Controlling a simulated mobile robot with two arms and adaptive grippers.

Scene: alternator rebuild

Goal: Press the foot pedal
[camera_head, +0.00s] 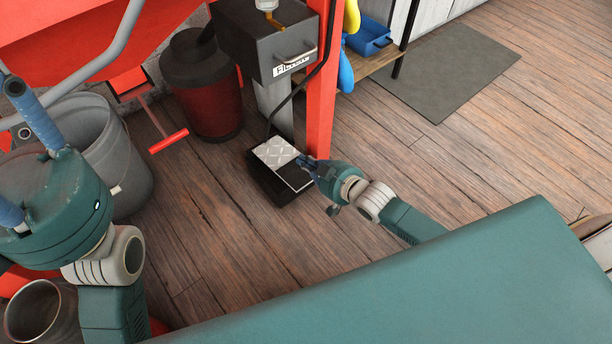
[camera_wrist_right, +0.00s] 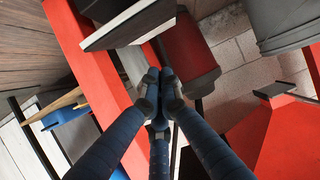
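The foot pedal (camera_head: 275,153) is on the wood floor at the foot of a red post in the head view. It has a light patterned plate, a dark front part and a black base. My right gripper (camera_head: 305,163) is at the pedal's right edge; I cannot tell whether it touches. In the right wrist view its blue fingers (camera_wrist_right: 158,80) come together at the tips with nothing between them. The pedal (camera_wrist_right: 130,27) appears edge-on just beyond them. My left gripper (camera_head: 20,152) is at the left edge, its fingers spread, partly out of frame.
The red post (camera_head: 321,80) rises right behind the pedal. A grey box with a handle (camera_head: 270,45) hangs above. A dark red bin (camera_head: 208,100) and a grey bucket (camera_head: 120,150) stand to the left. Floor in front and to the right is clear around a grey mat (camera_head: 445,70).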

